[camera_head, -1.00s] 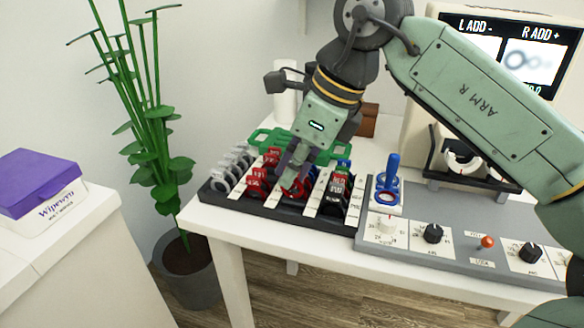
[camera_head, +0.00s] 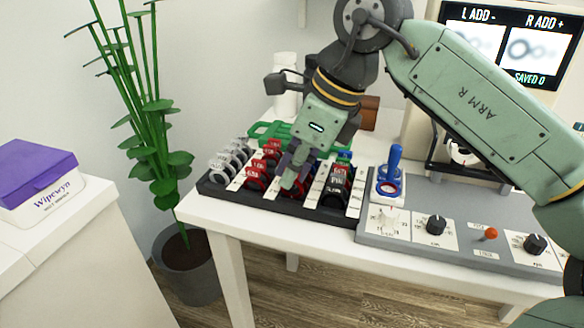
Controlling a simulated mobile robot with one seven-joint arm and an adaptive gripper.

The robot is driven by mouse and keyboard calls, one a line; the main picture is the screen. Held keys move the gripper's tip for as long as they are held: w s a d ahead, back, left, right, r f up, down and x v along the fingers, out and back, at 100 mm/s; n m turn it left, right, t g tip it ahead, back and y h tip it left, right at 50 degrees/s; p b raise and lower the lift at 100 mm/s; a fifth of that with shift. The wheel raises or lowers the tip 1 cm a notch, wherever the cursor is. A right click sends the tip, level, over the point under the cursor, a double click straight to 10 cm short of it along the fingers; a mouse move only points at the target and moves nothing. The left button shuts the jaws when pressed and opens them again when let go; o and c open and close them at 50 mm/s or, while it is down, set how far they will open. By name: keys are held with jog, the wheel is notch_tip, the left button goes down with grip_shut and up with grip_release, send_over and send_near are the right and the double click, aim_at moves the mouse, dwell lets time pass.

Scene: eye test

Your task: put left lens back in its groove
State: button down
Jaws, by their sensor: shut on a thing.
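My gripper (camera_head: 290,172) points down into the black lens rack (camera_head: 268,205) on the white table. Its fingers are together among the lenses, at a row right of the red lenses (camera_head: 262,168). The fingers and neighbouring lenses hide most of what they grip; it seems to be a lens, but I cannot tell its colour or whether it sits in a groove. Dark and red lenses (camera_head: 336,186) stand in the row to the right. Clear grey-rimmed lenses (camera_head: 226,162) stand in the row at the left end.
A grey control panel (camera_head: 460,250) with knobs and a blue-handled holder (camera_head: 391,172) stands right of the rack. A green tray (camera_head: 268,131) lies behind the rack. A screen (camera_head: 510,45) is at back right. A potted plant (camera_head: 165,165) and wipes box (camera_head: 38,185) are at left.

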jog(key=shift+f+b, duration=0.4)
jog(key=shift+f, duration=0.25)
jog(key=c, duration=1.7)
grip_release()
jog(key=v, duration=1.2)
jog(key=shift+s+a, duration=0.1)
